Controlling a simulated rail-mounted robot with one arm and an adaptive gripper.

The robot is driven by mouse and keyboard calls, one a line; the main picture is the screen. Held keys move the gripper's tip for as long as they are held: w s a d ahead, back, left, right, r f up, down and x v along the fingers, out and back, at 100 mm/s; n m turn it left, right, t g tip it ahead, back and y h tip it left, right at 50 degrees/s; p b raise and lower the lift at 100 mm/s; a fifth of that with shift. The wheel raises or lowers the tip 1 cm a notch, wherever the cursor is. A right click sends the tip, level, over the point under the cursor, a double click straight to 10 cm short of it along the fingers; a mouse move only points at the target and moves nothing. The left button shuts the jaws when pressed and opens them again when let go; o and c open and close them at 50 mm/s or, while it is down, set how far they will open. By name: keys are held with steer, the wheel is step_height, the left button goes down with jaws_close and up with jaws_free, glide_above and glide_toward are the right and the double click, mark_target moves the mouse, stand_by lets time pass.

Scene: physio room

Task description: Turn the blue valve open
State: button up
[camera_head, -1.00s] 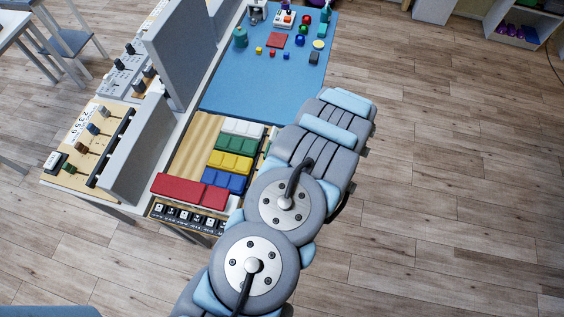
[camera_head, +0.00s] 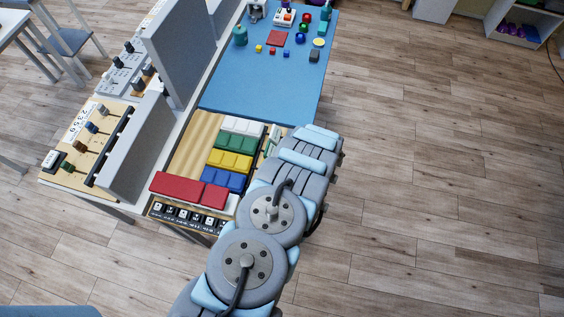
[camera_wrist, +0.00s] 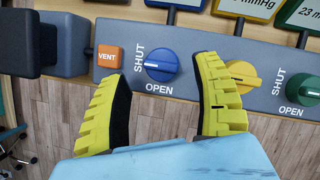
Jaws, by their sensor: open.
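The blue valve (camera_wrist: 161,65) is a round knob on a grey panel in the wrist view. Its white mark points left, toward the word SHUT; the word OPEN is printed below it. My gripper (camera_wrist: 162,88) is open, its two yellow fingers pointing at the panel. The left fingertip lies to the left and below the knob, the right one close to its right side. Nothing is between the fingers but the knob's view; I cannot tell whether they touch it. In the head view the valve and gripper are hidden behind my arm.
A yellow valve (camera_wrist: 243,76) sits close right of the right finger, partly covered by it. A green valve (camera_wrist: 302,88) is further right. An orange VENT button (camera_wrist: 108,56) is at left, near a dark grey block (camera_wrist: 66,44). Coloured blocks (camera_head: 230,160) lie on the bench.

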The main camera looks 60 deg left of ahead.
steer(key=shift+a+f, duration=0.15)
steer(key=shift+f, duration=0.2)
steer(key=shift+x, duration=1)
steer(key=shift+s, duration=0.1)
steer(key=shift+f, duration=0.1)
jaws_close()
